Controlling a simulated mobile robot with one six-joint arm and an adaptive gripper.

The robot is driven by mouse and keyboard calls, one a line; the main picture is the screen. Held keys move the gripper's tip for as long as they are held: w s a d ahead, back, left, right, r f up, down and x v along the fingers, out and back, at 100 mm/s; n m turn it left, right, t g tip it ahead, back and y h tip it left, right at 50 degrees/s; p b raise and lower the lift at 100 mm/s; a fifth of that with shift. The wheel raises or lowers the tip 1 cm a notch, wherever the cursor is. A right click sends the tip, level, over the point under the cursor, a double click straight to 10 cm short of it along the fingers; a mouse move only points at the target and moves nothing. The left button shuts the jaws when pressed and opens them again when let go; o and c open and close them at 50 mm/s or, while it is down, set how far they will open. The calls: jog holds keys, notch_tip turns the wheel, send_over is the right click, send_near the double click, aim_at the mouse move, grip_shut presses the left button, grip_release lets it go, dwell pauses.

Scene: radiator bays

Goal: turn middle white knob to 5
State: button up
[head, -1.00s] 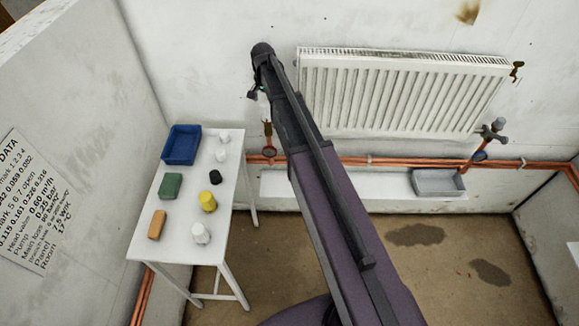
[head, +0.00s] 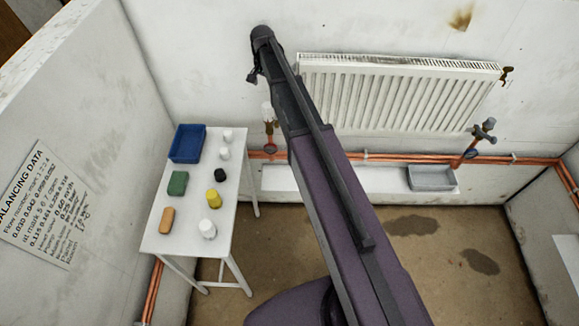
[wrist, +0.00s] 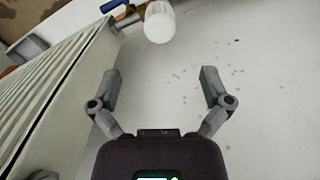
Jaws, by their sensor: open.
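A white knob (wrist: 160,24) is at the top middle of the wrist view, on a pipe fitting beside the radiator. Marks on it are too small to read. In the head view a white knob (head: 267,112) sits on the valve left of the radiator (head: 405,92), just below my gripper (head: 253,76). It appears to be the same knob, but I cannot tell whether it is the middle one. My gripper, also in the wrist view (wrist: 159,74), is open and empty. Its fingers are spread to either side, apart from the knob.
A white table (head: 225,212) at left holds a blue tray (head: 187,144), a green block (head: 177,184), an orange block (head: 167,220) and several loose knobs. A blue lever (wrist: 116,5) is left of the knob. A grey tray (head: 432,179) lies right, below the radiator.

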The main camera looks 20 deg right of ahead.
jog(key=s+f+n+b, duration=0.2)
jog(key=s+f+b, duration=0.2)
jog(key=s, duration=0.6)
jog(key=s+f+n+b, duration=0.3)
jog(key=s+f+b, duration=0.1)
jog(key=s, duration=0.6)
jog(key=s+f+n+b, duration=0.2)
jog(key=s+f+b, duration=0.2)
jog(key=s, duration=0.6)
jog(key=shift+n+b, duration=0.3)
jog(key=shift+s, duration=0.2)
jog(key=c, duration=0.6)
jog(key=shift+d, duration=0.1)
